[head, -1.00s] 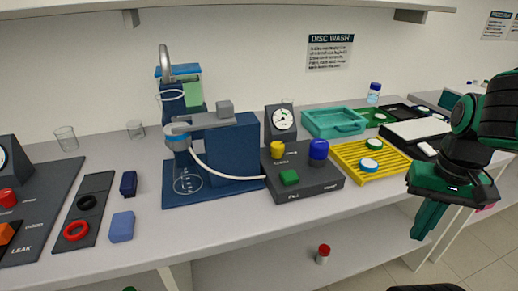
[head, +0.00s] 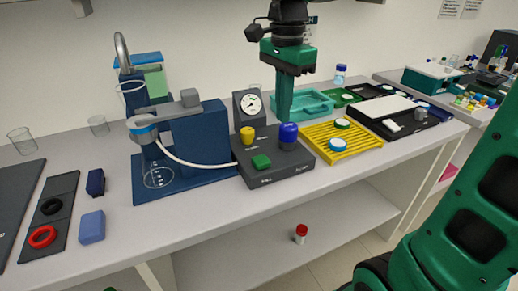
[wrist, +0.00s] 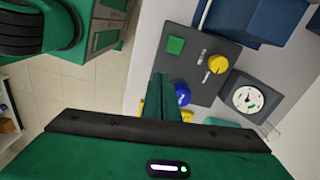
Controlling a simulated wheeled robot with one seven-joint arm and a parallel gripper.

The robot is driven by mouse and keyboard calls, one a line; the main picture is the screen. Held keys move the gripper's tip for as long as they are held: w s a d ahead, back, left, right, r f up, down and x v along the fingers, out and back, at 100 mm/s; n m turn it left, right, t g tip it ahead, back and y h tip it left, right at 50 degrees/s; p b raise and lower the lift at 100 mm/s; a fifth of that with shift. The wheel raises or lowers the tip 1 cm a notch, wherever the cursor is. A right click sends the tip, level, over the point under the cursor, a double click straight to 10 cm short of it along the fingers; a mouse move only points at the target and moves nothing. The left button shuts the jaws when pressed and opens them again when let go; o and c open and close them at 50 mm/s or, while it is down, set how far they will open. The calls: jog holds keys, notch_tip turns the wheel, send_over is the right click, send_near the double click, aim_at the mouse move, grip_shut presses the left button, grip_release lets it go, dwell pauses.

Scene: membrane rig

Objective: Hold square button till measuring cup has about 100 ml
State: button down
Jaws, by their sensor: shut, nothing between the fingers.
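The green square button (head: 261,162) sits on the front of a dark control box (head: 275,178); it also shows in the wrist view (wrist: 175,45). The clear measuring cup (head: 158,176) stands on the blue base under the spout of the blue rig. I cannot make out any liquid in it. My gripper (head: 285,118) points down, shut and empty, its tips close to the blue knob (head: 288,132). In the wrist view the fingertips (wrist: 163,76) are beside the blue knob, apart from the green button.
A yellow knob (head: 247,134) and a round gauge (head: 250,103) are close to the button. A white hose runs from the rig to the box. A yellow rack (head: 343,148) and a teal tray (head: 312,101) lie to the right.

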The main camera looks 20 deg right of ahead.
notch_tip(320, 180, up, 2)
jog(key=m, duration=0.2)
send_over(261, 160)
jog(key=shift+w, duration=0.15)
jog(key=shift+f, duration=0.1)
notch_tip(261, 160, down, 14)
jog(key=shift+r, duration=0.1)
dwell(0.4)
